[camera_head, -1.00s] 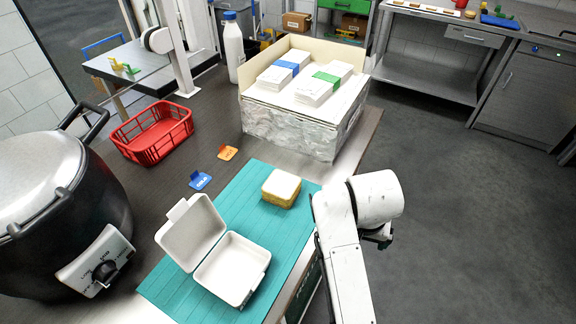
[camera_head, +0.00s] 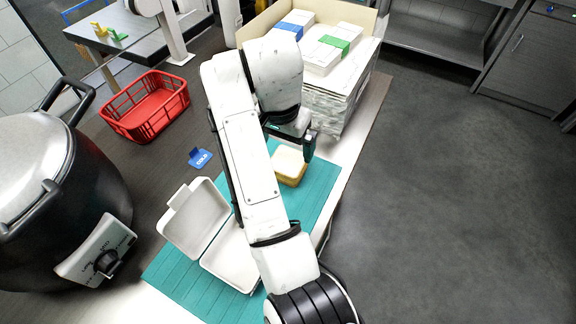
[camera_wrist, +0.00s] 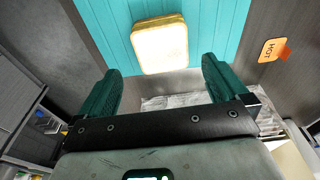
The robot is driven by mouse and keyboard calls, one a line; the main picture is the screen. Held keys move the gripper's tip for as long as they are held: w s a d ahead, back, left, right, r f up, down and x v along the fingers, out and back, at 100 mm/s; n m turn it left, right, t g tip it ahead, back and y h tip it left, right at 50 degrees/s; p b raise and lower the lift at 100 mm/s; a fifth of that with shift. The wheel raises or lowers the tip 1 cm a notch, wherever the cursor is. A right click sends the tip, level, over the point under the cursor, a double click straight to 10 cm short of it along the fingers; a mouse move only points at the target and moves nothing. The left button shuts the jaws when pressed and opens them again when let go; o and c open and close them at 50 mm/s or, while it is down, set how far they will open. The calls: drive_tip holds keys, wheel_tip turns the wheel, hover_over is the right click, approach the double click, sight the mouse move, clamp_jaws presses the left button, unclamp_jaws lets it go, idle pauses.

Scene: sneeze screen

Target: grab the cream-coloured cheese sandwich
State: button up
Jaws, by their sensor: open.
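The cream-coloured cheese sandwich (camera_head: 289,166) lies on the teal mat (camera_head: 322,180), near the mat's far end. It has a pale top and yellowish sides. In the wrist view the sandwich (camera_wrist: 160,45) lies ahead of my gripper (camera_wrist: 160,80), roughly centred between the two green fingers. The fingers are wide apart with nothing between them. In the head view my gripper (camera_head: 309,146) is above and beside the sandwich, partly hidden by my arm. The sandwich and the fingers look apart.
An open white clamshell box (camera_head: 232,262) stands on the mat, partly behind my arm. A box of napkin stacks (camera_head: 335,98) is beyond the sandwich. A red basket (camera_head: 146,108), a blue card (camera_head: 200,158) and a large black cooker (camera_head: 75,190) are left. An orange HOT card (camera_wrist: 270,50) shows in the wrist view.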

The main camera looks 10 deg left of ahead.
sight(288, 161)
drive_tip(key=f, duration=0.3)
drive_tip(key=w+f+p, duration=0.1)
drive_tip(key=f, duration=0.4)
drive_tip(key=shift+w+d+f+p, duration=0.2)
drive_tip(key=shift+w+f+p, duration=0.1)
drive_tip(key=shift+w+f, duration=0.1)
drive_tip(key=shift+c, duration=0.3)
drive_tip(key=c, duration=0.8)
